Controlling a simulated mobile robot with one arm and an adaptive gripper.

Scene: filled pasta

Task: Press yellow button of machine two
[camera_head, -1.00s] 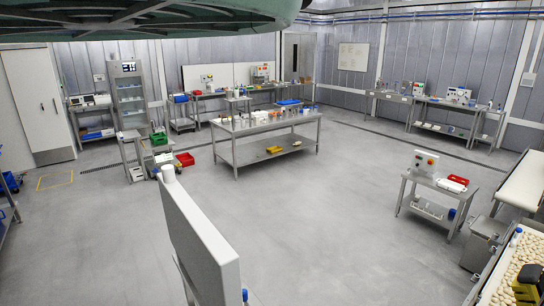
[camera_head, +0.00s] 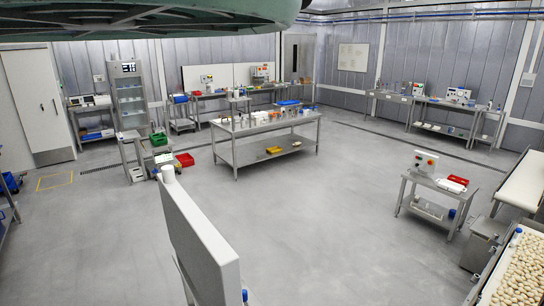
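A small control box (camera_head: 425,162) with a few red and orange buttons stands on a small steel cart at the right. I cannot make out a yellow button or a machine number on it. Another upright white panel box (camera_head: 260,73) stands on the back bench, and a white device (camera_head: 458,95) stands on the right rear bench. Both are too small to read. I cannot tell which one is machine two. My gripper is not in view.
A conveyor bed full of pale filled pasta (camera_head: 522,275) lies at the lower right. A grey upright panel (camera_head: 195,235) stands close in the lower middle. A steel table (camera_head: 265,150) with jars is in the center. The floor (camera_head: 310,220) between them is clear.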

